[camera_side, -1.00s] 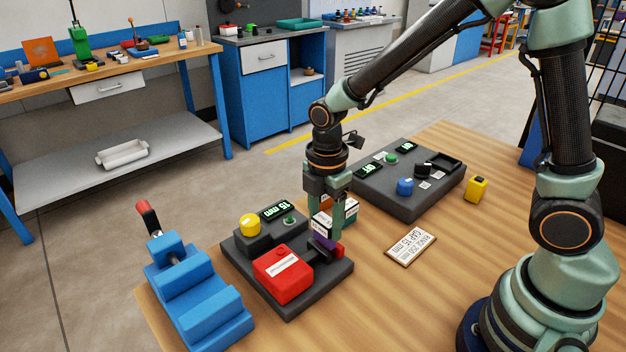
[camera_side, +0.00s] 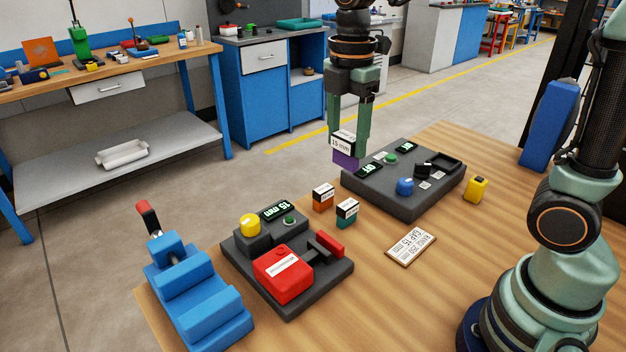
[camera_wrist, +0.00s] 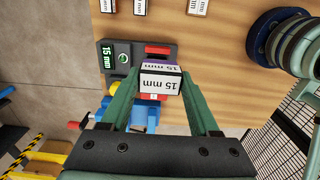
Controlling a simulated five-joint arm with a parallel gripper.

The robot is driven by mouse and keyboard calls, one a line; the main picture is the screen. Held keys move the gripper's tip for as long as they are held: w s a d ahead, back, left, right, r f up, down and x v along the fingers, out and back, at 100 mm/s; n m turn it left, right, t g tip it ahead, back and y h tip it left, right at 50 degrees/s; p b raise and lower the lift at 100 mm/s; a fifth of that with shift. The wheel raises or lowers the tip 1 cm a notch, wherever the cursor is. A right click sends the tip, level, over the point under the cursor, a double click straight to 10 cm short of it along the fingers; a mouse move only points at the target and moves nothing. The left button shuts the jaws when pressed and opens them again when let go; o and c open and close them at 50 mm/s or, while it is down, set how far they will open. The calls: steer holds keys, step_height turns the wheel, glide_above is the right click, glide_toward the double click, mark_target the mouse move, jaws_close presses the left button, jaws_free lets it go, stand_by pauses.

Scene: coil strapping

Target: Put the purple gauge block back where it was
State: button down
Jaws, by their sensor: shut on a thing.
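The purple gauge block (camera_side: 345,158) has a white top face labelled "15 mm". My gripper (camera_side: 348,146) is shut on it and holds it in the air, above and behind the table, near the left end of the dark panel. In the wrist view the purple gauge block (camera_wrist: 160,78) sits between both fingers of my gripper (camera_wrist: 160,88). An orange gauge block (camera_side: 323,198) and a teal gauge block (camera_side: 347,212) stand side by side on the table, below the held block. Their labels are too small to read surely.
A dark gauge station (camera_side: 318,292) with a red box, yellow knob and "15 mm" display stands front left. A blue stepped fixture (camera_side: 205,300) is left of it. A dark panel (camera_side: 405,205) stands behind. A card (camera_side: 411,245) and a yellow block (camera_side: 476,189) lie right.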

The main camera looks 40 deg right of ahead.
steer(key=s+d+f, duration=0.3)
steer(key=d, duration=0.5)
steer(key=shift+w+d+f, duration=0.1)
steer(key=shift+w+f, duration=0.05)
steer(key=shift+f, duration=4.6)
steer(key=shift+w+f, duration=0.1)
steer(key=shift+f, duration=4.65)
steer(key=shift+f, duration=0.15)
steer(key=shift+c, duration=0.6)
jaws_free()
